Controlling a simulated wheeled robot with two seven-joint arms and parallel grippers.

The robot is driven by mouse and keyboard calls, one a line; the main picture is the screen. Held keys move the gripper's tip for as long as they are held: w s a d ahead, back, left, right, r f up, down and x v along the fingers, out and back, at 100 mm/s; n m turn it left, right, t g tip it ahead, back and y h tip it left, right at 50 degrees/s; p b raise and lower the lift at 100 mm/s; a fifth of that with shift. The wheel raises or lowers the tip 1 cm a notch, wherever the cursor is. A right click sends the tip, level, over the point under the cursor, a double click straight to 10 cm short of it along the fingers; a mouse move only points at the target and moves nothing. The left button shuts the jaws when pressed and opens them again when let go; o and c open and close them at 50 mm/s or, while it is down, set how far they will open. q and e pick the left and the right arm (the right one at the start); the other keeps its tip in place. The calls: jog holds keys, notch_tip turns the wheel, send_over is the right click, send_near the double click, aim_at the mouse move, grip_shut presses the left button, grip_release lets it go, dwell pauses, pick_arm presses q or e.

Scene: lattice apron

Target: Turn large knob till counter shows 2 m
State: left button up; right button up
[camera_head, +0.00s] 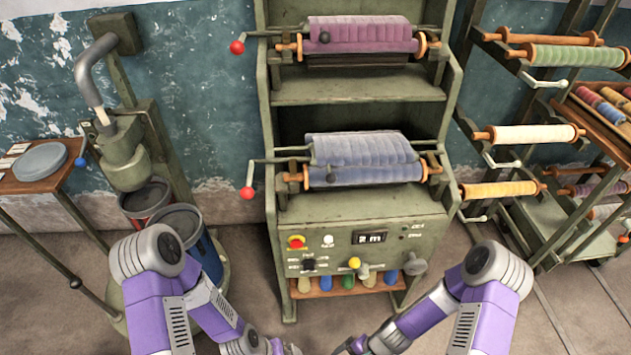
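The green machine's front panel (340,254) faces me at the lower centre. Its counter (370,238) is a small dark display that appears to read "2 m". A large rounded grey knob (415,265) sticks out at the panel's lower right corner. A smaller black knob (309,265) sits at the panel's lower left. My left gripper (285,347) and my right gripper (352,347) are low at the bottom edge, in front of and below the panel, apart from both knobs. Their fingertips are small and partly cut off, so their opening is unclear.
The panel also carries a red button (296,242) and a yellow-tipped lever (354,263). Blue fabric (365,150) and purple fabric (360,33) rolls sit above, with red-balled cranks at left. Buckets (180,222) stand left; a spool rack (530,190) stands right.

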pick_arm(q)
jog(key=shift+r, duration=0.25)
pick_arm(e)
jog(key=r+n, duration=0.1)
jog(key=n, duration=0.1)
jog(key=r+n+t+h, duration=0.1)
jog(key=n, duration=0.2)
jog(key=r+n+t, duration=0.1)
jog(key=n, duration=0.1)
jog(key=shift+w+r, duration=0.3)
jog(key=shift+w, duration=0.1)
pick_arm(q)
jog(key=shift+c, duration=0.2)
pick_arm(e)
jog(key=shift+c, duration=0.2)
